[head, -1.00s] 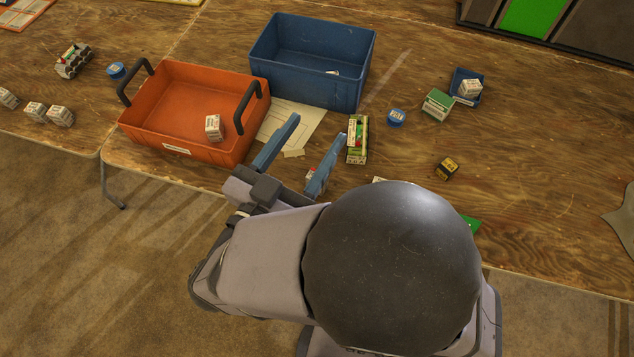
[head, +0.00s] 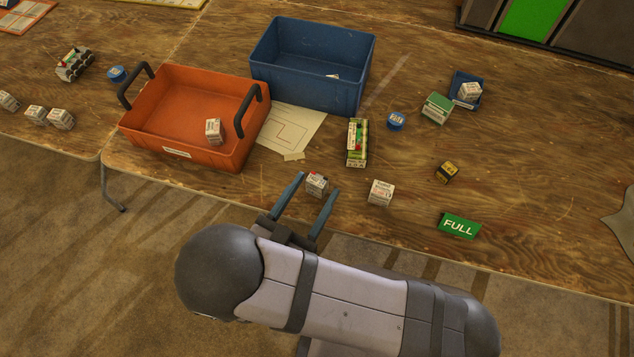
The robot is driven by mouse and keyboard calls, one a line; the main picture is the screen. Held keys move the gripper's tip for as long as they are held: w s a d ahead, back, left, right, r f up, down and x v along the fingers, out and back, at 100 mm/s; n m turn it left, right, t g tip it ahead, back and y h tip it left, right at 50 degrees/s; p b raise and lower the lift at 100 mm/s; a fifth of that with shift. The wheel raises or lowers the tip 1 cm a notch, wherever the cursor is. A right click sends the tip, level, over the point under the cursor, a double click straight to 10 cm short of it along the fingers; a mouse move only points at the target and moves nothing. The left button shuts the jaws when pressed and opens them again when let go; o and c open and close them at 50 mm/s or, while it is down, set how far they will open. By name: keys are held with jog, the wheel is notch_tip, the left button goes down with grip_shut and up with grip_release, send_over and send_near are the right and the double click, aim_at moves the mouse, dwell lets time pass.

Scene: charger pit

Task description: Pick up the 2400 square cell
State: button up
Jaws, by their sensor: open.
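Several white box-shaped cells with printed labels are in view; the print is too small to tell which is marked 2400. One white cell (head: 316,185) stands on the table between the tips of my gripper (head: 317,184). My gripper is open, its two blue fingers pointing away from the front edge; I cannot tell whether either touches the cell. Another white cell (head: 380,193) stands to the right, clear of the fingers. One cell (head: 213,130) is in the orange tray, and one (head: 470,91) is in a small blue tray. A black and yellow cell (head: 447,172) stands farther right.
The orange tray (head: 190,155) with black handles and the blue bin (head: 305,92) stand behind. A green pack (head: 357,143), a blue round can (head: 396,121), a green box (head: 436,107) and a green FULL sign (head: 459,226) are to the right. The wooden table (head: 540,200) is bare at right.

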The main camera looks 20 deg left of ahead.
jog(key=shift+a+p+x, duration=0.2)
jog(key=shift+p+x, duration=0.25)
jog(key=shift+x, duration=1.4)
jog(key=shift+a+p+x, duration=0.15)
jog(key=shift+p+x, duration=0.25)
jog(key=shift+x, duration=1.4)
jog(key=shift+w, duration=0.1)
jog(key=c, duration=1.2)
